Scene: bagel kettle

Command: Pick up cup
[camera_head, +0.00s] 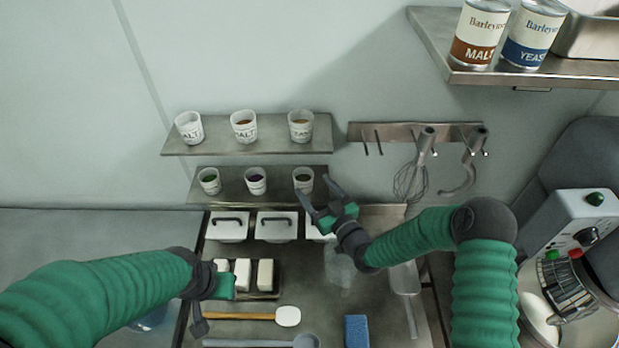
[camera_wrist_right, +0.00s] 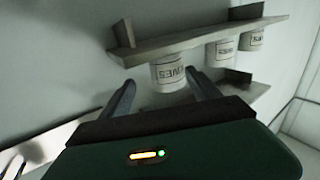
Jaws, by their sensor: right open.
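Several small white labelled cups stand on two wall shelves. The right cup (camera_head: 303,181) on the lower shelf (camera_head: 235,190) has dark contents. My right gripper (camera_head: 317,192) is open just in front of this cup, at its right. In the right wrist view, a labelled cup (camera_wrist_right: 168,72) shows beyond and between the spread fingers (camera_wrist_right: 162,86); contact cannot be told. The middle cup (camera_head: 255,182) holds something purple and the left cup (camera_head: 209,182) something green. Three more cups stand on the upper shelf, including one at its middle (camera_head: 244,127). My left gripper (camera_head: 212,288) is low over the counter; its jaws are unclear.
The upper shelf (camera_head: 210,146) lies close above the lower cups. White lidded containers (camera_head: 228,228) sit beneath. A rack with a whisk (camera_head: 412,178) hangs at the right. A blue sponge (camera_head: 356,331), a scoop (camera_head: 405,280) and a spatula (camera_head: 287,316) lie on the counter.

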